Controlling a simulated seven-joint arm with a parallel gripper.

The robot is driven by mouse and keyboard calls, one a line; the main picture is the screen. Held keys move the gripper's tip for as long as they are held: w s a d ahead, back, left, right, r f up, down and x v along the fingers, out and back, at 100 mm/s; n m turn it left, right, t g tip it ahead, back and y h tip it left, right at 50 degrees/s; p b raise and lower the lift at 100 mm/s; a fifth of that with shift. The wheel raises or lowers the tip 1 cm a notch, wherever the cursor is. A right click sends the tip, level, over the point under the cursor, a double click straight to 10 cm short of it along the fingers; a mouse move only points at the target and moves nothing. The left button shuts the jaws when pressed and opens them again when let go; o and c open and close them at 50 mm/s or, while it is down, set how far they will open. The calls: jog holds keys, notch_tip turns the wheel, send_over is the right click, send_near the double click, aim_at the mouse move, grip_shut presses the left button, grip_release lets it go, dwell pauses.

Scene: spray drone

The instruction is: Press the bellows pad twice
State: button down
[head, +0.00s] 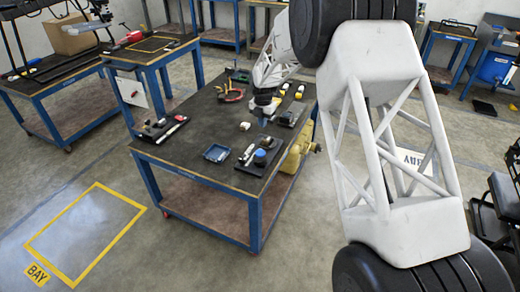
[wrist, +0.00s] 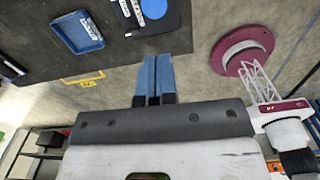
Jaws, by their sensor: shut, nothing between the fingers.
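A round blue piece (head: 260,157) stands on a dark plate (head: 246,163) near the front right corner of the workbench (head: 190,160). It may be the bellows pad, but it is too small to be sure. In the wrist view the blue piece (wrist: 153,6) is cut by the top edge. My gripper (head: 263,122) points down above the right part of the bench, behind the blue piece and apart from it. In the wrist view its two blue fingers (wrist: 155,62) are together, with nothing between them.
A shallow blue tray (head: 216,152) lies left of the dark plate; it also shows in the wrist view (wrist: 78,32). Red-handled pliers (head: 232,95) and several small parts lie farther back. My arm hides part of the right side.

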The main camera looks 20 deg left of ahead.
aim_at(260, 153)
jog(key=shift+a+f+n, duration=0.3)
jog(key=shift+a+f, duration=0.25)
jog(key=shift+a, duration=0.1)
jog(key=shift+f, duration=0.1)
notch_tip(260, 153, down, 14)
jog(key=shift+r, duration=0.1)
dwell(0.6)
jog(key=shift+f, duration=1.1)
jog(key=shift+d, duration=0.1)
jog(key=shift+r, duration=0.1)
notch_tip(260, 153, up, 14)
dwell(0.4)
jog(key=shift+r, duration=0.1)
dwell(0.7)
